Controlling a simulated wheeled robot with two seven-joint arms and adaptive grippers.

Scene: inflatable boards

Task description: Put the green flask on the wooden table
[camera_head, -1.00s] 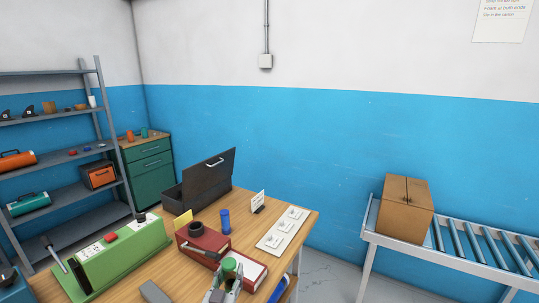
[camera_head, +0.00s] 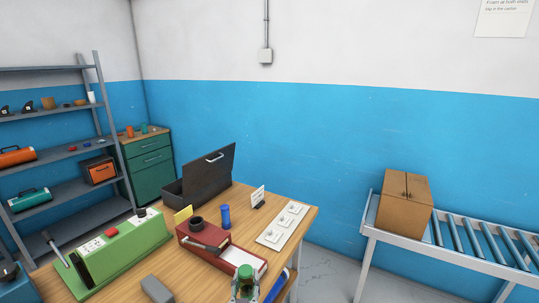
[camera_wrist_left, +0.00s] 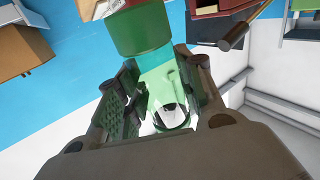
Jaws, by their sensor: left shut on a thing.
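The green flask (camera_wrist_left: 165,85), see-through with a green cap (camera_wrist_left: 140,30), is between the fingers of my left gripper (camera_wrist_left: 165,110) in the left wrist view. The gripper is shut on it. In the head view the flask's cap (camera_head: 245,271) and my left gripper (camera_head: 244,292) show at the bottom, over the front right part of the wooden table (camera_head: 195,287). I cannot tell the gap between flask and table. My right gripper is out of view.
On the table are a red device (camera_head: 205,236) with a white panel, a green device (camera_head: 125,250), a grey block (camera_head: 156,289), a blue cup (camera_head: 225,216), a white switch strip (camera_head: 282,226) and an open black case (camera_head: 205,180). A roller conveyor (camera_head: 460,250) with a carton (camera_head: 404,203) stands right.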

